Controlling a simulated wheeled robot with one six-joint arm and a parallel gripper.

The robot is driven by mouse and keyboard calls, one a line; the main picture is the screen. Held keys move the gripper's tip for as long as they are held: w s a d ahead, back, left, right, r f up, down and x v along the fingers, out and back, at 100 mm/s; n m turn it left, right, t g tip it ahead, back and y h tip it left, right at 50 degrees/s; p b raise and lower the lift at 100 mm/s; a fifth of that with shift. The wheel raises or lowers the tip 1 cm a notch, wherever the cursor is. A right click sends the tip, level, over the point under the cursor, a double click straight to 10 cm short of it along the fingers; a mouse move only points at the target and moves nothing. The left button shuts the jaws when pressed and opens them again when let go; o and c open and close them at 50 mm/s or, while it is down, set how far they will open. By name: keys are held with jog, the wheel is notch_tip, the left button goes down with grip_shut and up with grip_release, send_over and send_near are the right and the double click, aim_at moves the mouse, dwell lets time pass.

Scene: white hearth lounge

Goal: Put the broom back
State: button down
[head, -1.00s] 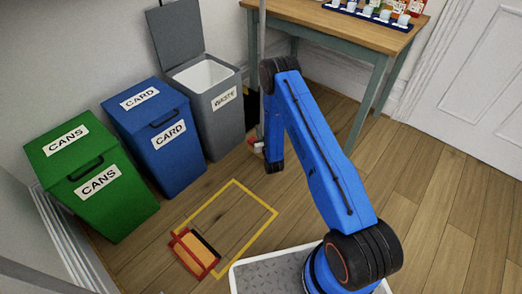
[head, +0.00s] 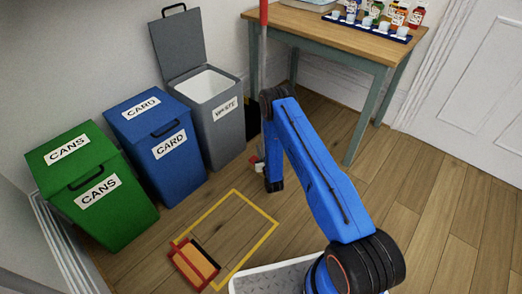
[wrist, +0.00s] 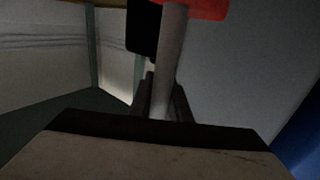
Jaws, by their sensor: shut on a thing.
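The broom shows in the head view as an upright thin grey pole (head: 262,62) with a red upper end, between the grey waste bin and the wooden table. My gripper (head: 259,168) is low beside the waste bin, partly hidden by my arm. In the wrist view the pole (wrist: 172,60) runs up between the two dark fingers of my gripper (wrist: 165,100), which is shut on it. A red part crosses the pole's top there. The broom's lower end is hidden in both views.
Green cans bin (head: 97,190), blue card bin (head: 157,145) and grey waste bin (head: 215,120) line the left wall. The table (head: 350,45) bears a tray of bottles. A red and orange item (head: 194,265) lies at a yellow floor outline (head: 262,238). Floor on the right is clear.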

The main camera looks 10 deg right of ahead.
jog(key=c, duration=1.7)
grip_release()
jog(key=shift+f, duration=0.1)
jog(key=shift+o, duration=0.2)
jog(key=s, duration=1.2)
jog(key=shift+d, duration=0.25)
jog(key=shift+s, duration=0.15)
